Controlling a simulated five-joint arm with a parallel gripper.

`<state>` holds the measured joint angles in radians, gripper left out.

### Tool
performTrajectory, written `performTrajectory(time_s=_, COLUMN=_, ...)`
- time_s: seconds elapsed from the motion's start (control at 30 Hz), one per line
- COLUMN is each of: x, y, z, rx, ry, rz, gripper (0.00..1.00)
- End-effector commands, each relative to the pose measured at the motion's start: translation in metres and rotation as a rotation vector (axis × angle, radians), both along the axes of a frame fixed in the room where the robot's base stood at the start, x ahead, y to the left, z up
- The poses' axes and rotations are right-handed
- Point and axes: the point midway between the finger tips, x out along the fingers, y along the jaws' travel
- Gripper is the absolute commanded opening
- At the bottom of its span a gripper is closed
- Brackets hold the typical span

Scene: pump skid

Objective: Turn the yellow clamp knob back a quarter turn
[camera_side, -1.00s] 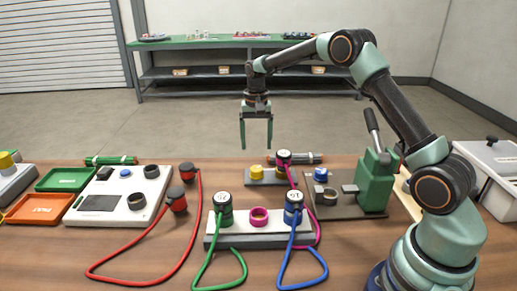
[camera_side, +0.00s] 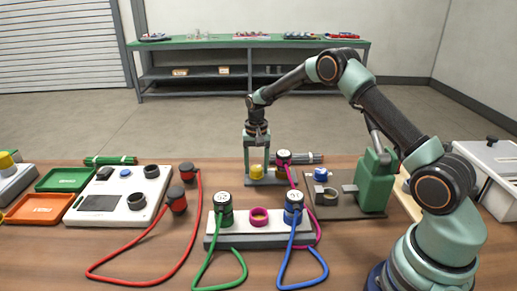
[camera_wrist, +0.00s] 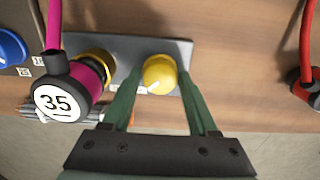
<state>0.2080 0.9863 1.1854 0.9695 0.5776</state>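The yellow clamp knob (camera_side: 257,171) sits on a small grey plate (camera_side: 262,182) behind the white socket block. My gripper (camera_side: 257,172) points down at the knob. In the wrist view my gripper's (camera_wrist: 157,90) two green fingers stand apart, one on each side of the knob. A gap seems to show beside the knob, and I cannot tell whether either finger touches it.
A magenta-cabled plug marked 35 (camera_wrist: 62,98) stands close beside the knob on the same plate. A blue knob (camera_side: 321,174) and a green press (camera_side: 376,180) are to the right. A white block (camera_side: 258,228) with green and blue plugs is in front.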

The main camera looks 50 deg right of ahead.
Motion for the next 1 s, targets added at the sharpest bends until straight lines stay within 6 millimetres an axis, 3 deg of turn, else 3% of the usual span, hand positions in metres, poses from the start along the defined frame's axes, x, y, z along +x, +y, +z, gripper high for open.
performTrajectory(time_s=0.03, x=0.0000, y=0.0000, z=0.0002, rx=0.000, ry=0.000, rz=0.000, gripper=0.36)
performTrajectory(time_s=0.13, x=-0.0001, y=-0.0001, z=0.0002, rx=0.000, ry=0.000, rz=0.000, gripper=0.00)
performTrajectory(time_s=0.57, x=-0.0001, y=-0.0001, z=0.0005, rx=0.000, ry=0.001, rz=0.089, gripper=0.00)
performTrajectory(time_s=1.0, x=0.0001, y=-0.0001, z=0.0008, rx=0.001, ry=0.001, rz=0.460, gripper=0.00)
